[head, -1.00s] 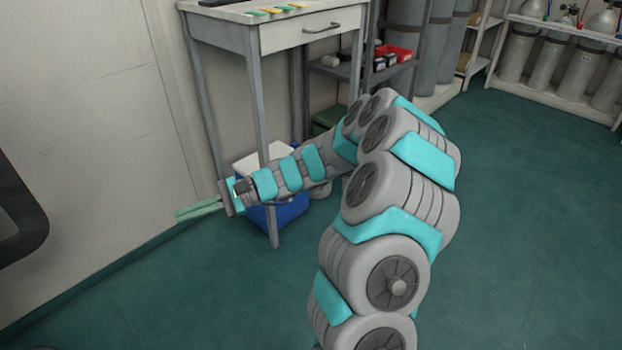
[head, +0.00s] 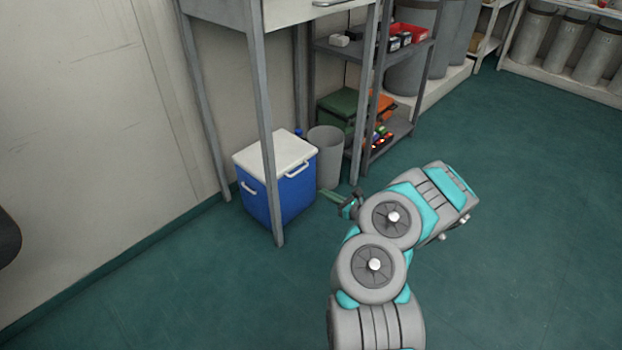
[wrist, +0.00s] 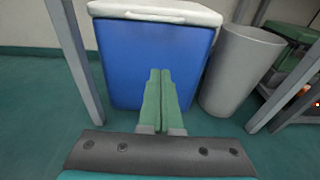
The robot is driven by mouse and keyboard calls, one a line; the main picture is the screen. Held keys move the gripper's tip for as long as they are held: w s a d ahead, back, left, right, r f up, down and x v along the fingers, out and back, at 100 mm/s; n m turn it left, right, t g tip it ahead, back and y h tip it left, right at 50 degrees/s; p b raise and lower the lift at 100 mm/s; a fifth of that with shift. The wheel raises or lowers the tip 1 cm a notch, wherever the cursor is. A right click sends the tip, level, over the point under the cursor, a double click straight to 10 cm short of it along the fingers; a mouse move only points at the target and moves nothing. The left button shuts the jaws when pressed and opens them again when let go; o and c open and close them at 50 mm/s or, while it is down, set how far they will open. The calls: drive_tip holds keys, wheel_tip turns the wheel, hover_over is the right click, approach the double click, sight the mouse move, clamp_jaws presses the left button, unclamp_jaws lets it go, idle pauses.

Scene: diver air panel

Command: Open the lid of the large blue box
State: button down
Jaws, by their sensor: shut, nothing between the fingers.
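The large blue box (head: 268,203) stands on the floor under the table, with its white lid (head: 273,154) lying flat and closed on top. White handles show on its sides. In the wrist view the box front (wrist: 150,60) is straight ahead and the front edge of its white lid (wrist: 155,12) is at the top. My gripper (head: 328,194) is low, in front and to the right of the box in the head view. In the wrist view its green fingers (wrist: 161,75) are together and empty, pointing at the blue front below the lid. I cannot tell whether they touch it.
A grey bin (head: 327,158) stands right beside the box. A table leg (head: 270,160) rises close in front of the box; a leg also shows at left in the wrist view (wrist: 75,60). A shelf rack (head: 375,90) stands behind right. The floor (head: 200,290) in front is open.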

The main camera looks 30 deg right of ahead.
sight(297, 179)
drive_tip(key=x, duration=0.5)
drive_tip(key=b+x, duration=0.1)
drive_tip(key=x, duration=0.4)
drive_tip(key=shift+s+a, duration=0.1)
drive_tip(key=shift+a, duration=0.1)
drive_tip(key=shift+s+d+r, duration=0.1)
drive_tip(key=shift+s+r, duration=0.05)
drive_tip(key=shift+r, duration=0.9)
drive_tip(key=shift+s+d+r, duration=0.1)
drive_tip(key=shift+s+r, duration=0.05)
drive_tip(key=shift+r, duration=0.9)
drive_tip(key=shift+r, duration=0.1)
